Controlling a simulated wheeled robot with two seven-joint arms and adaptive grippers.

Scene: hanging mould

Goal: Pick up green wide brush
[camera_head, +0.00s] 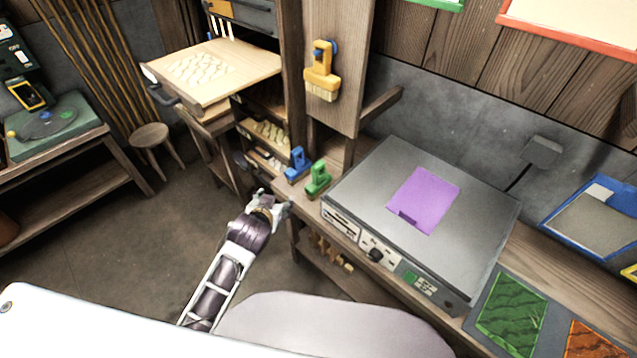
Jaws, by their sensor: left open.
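The green wide brush (318,179) stands on the left end of the wooden workbench, just left of the grey machine. A blue brush (297,165) stands close beside it on the left. My left gripper (275,203) is open and empty, in front of the bench's left end, to the left of and nearer than the green brush. It is apart from the brush. My right gripper is not in view.
A grey machine with a purple sheet (423,200) fills the bench right of the brushes. A yellow brush (322,72) hangs on the wooden post above. A pulled-out wooden tray (215,92) and a stool (150,137) stand left. Floor around my left arm is clear.

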